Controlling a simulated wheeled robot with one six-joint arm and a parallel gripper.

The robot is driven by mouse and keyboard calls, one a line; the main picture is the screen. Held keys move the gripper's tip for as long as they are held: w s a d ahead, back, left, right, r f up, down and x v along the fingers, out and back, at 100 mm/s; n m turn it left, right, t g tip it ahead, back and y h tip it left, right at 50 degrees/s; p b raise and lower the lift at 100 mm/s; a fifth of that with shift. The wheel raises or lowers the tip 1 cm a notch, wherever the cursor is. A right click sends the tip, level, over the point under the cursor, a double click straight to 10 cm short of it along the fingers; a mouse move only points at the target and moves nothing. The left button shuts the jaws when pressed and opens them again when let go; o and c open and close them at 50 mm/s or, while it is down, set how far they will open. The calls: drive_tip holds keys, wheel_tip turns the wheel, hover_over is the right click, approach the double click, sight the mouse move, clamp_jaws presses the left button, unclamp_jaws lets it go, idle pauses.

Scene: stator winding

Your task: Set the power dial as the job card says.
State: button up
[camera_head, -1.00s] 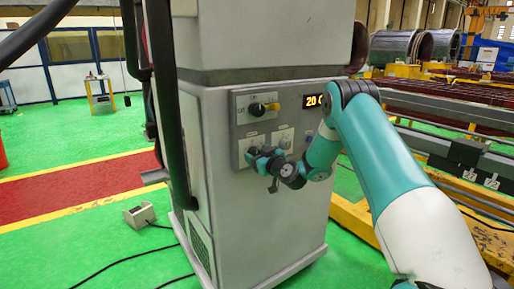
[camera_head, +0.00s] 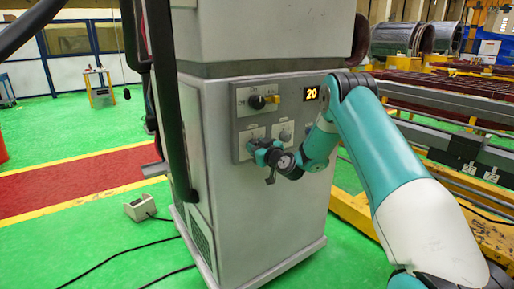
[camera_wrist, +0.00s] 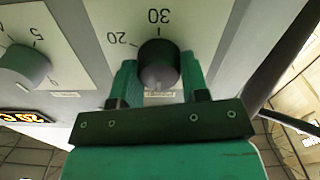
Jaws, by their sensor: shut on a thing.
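The grey panel dial (camera_wrist: 158,65) sits between my gripper's two green fingers (camera_wrist: 158,85) in the wrist view, which shows the panel upside down. My gripper is shut on this dial. The printed numbers 20 and 30 show around the dial on its white plate (camera_wrist: 205,25). In the head view my gripper (camera_head: 258,150) is at the panel's lower left and hides the dial. No job card can be made out.
A second dial (camera_head: 284,135) is just right of my gripper; it also shows in the wrist view (camera_wrist: 25,65). A pedal box (camera_head: 140,208) with cables lies on the floor.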

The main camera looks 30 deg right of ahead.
drive_tip(key=m+b, duration=0.2)
drive_tip(key=m, duration=0.1)
drive_tip(key=shift+f+m, duration=0.1)
drive_tip(key=shift+m, duration=0.2)
drive_tip(key=m+b, duration=0.1)
drive_tip(key=m, duration=0.3)
drive_tip(key=shift+d, duration=0.15)
drive_tip(key=m, duration=0.5)
drive_tip(key=shift+d, duration=0.1)
drive_tip(key=m+p, duration=0.1)
drive_tip(key=m, duration=0.3)
drive_tip(key=shift+m, duration=0.3)
drive_tip(key=m+p, duration=0.2)
drive_tip(key=m, duration=0.2)
drive_tip(key=shift+m, duration=0.3)
drive_tip(key=shift+f+m+p, duration=0.2)
drive_tip(key=shift+m+p, duration=1.5)
drive_tip(key=shift+m, duration=1.7)
drive_tip(key=shift+f+m+p, duration=0.15)
drive_tip(key=shift+m+p, duration=1.5)
drive_tip(key=shift+m, duration=1.75)
